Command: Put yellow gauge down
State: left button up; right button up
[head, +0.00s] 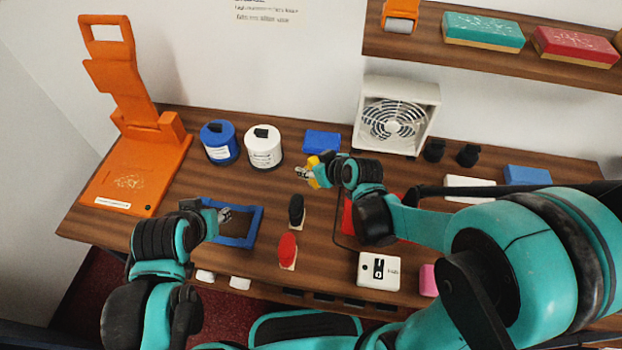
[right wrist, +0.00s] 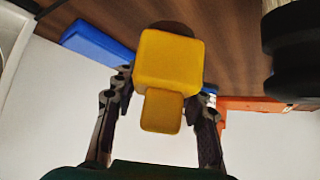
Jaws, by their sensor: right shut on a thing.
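The yellow gauge (right wrist: 168,62) is a small yellow block with a narrower tab, held between both fingers of my right gripper (right wrist: 162,112) in the right wrist view. In the head view my right gripper (head: 308,171) is over the middle of the counter, and only a little of the yellow gauge (head: 314,181) shows. I cannot tell if the gauge touches the counter. My left gripper (head: 226,214) is at the blue frame (head: 236,243), near its upper left corner, and its fingers are too small to judge.
A blue block (head: 322,141) lies behind my right gripper. Blue and white jars (head: 264,148) stand to the left, a fan (head: 397,115) at the back. A black-topped piece (head: 296,210) and a red-topped piece (head: 287,250) are in front. An orange stand (head: 130,170) fills the left end.

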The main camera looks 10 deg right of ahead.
jog(key=shift+a+f, duration=0.2)
jog(key=shift+a, duration=0.05)
jog(key=shift+f+b, duration=1.1)
jog(key=shift+f, duration=0.8)
jog(key=shift+f, duration=0.2)
jog(key=o, duration=1.4)
jog(key=shift+r, duration=0.1)
